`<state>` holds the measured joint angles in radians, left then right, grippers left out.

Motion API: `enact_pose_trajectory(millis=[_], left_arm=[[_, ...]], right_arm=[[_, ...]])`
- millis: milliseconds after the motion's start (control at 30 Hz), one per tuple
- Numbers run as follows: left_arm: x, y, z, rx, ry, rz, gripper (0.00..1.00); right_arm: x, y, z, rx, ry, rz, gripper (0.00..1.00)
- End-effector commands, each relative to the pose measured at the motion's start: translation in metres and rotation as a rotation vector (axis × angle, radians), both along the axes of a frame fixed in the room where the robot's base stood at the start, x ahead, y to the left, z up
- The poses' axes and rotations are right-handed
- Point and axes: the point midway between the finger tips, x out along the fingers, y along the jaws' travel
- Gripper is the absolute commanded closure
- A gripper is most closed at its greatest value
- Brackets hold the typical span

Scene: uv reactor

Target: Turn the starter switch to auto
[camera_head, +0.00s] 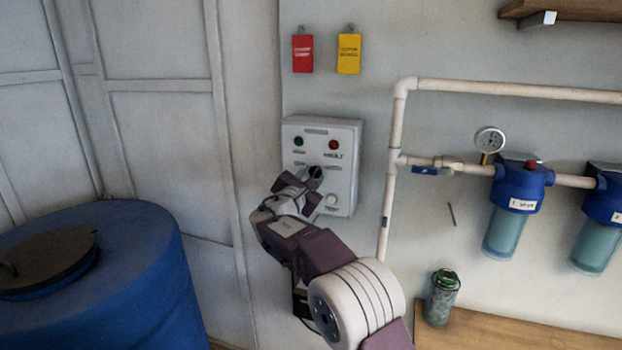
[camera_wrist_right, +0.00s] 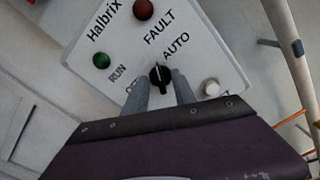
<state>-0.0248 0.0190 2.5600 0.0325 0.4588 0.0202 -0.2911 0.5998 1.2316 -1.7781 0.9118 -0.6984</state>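The white starter box (camera_head: 345,180) hangs on the wall in the head view, with a green lamp, a red lamp and a white button. Its black rotary switch (camera_wrist_right: 159,76) shows in the wrist view, between the AUTO label (camera_wrist_right: 176,47) and a partly hidden label at its left. The switch's pale mark points up in that view; I cannot tell its exact setting. My right gripper (camera_wrist_right: 160,92) is at the box, its two fingers apart on either side of the switch, with small gaps seeming to show. My left gripper is out of view.
A white pipe (camera_head: 392,200) runs up the wall right of the box, leading to a gauge (camera_head: 490,139) and blue filter housings (camera_head: 516,185). A blue barrel (camera_head: 150,265) stands at left. A green-lidded jar (camera_head: 441,298) is on the wooden bench (camera_head: 530,335).

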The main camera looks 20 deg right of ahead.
Motion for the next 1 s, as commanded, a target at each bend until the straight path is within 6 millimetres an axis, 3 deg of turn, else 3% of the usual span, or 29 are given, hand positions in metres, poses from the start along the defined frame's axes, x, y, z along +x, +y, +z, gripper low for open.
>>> enact_pose_trajectory(millis=[267, 700, 1000], left_arm=[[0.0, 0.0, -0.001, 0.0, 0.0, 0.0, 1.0], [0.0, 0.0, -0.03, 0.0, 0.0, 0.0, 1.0], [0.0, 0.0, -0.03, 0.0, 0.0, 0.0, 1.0]], right_arm=[[-0.001, 0.001, -0.001, -0.001, 0.001, 0.0, 0.69], [-0.068, 0.047, -0.002, -0.001, 0.0, 0.003, 0.69], [-0.075, 0.051, 0.0, -0.001, 0.001, -0.001, 0.69]])
